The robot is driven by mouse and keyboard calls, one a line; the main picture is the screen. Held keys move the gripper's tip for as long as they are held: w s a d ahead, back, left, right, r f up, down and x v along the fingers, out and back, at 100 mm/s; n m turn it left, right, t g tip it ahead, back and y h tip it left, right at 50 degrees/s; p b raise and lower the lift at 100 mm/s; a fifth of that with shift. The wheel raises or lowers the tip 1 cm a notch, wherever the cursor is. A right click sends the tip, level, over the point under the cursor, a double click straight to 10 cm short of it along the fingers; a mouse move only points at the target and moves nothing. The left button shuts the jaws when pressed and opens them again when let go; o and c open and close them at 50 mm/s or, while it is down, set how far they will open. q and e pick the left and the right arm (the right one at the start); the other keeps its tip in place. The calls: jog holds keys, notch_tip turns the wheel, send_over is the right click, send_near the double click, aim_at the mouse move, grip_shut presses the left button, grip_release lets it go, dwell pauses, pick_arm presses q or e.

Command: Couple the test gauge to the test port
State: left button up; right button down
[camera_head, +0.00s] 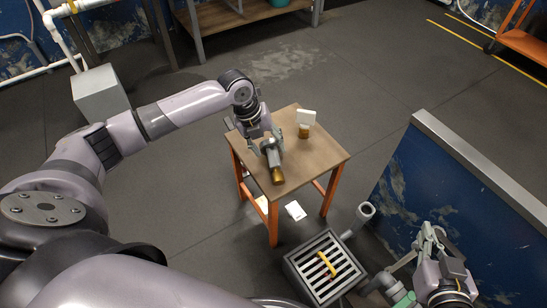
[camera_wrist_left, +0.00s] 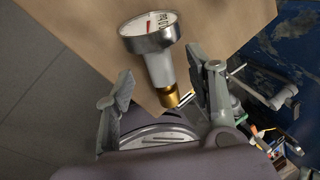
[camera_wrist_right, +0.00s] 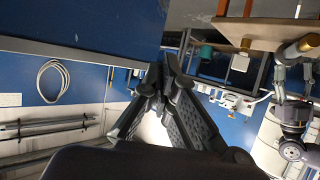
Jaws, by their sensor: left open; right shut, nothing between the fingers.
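The test gauge (camera_head: 271,155) is at the small wooden table, under my left gripper. In the left wrist view the gauge (camera_wrist_left: 155,62) shows a round white dial, a grey stem and a brass end. My left gripper (camera_head: 262,142) is open; in its wrist view the fingers (camera_wrist_left: 160,95) stand on either side of the gauge stem, with a gap on the left. I cannot tell whether the gauge touches the tabletop. My right gripper (camera_head: 432,236) is shut and empty beside the blue wall; its closed tips show in its wrist view (camera_wrist_right: 158,82). I cannot make out which fitting is the test port.
A low blue wall (camera_head: 440,180) bounds the right.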

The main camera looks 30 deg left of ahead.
aim_at(272, 154)
pick_arm(q)
jog(key=b+x, duration=0.2)
jog(key=x, duration=0.2)
jog(key=shift+f, duration=0.55)
pick_arm(e)
notch_tip(272, 154, up, 9)
jog(key=w+a+t+y, duration=0.1)
jog(key=w+a+t, duration=0.1)
jog(key=t, duration=0.3)
jog(key=shift+w+r+t+y, duration=0.2)
jog(key=shift+w+t+y, duration=0.1)
jog(key=shift+y, duration=0.1)
pick_arm(q)
grip_shut()
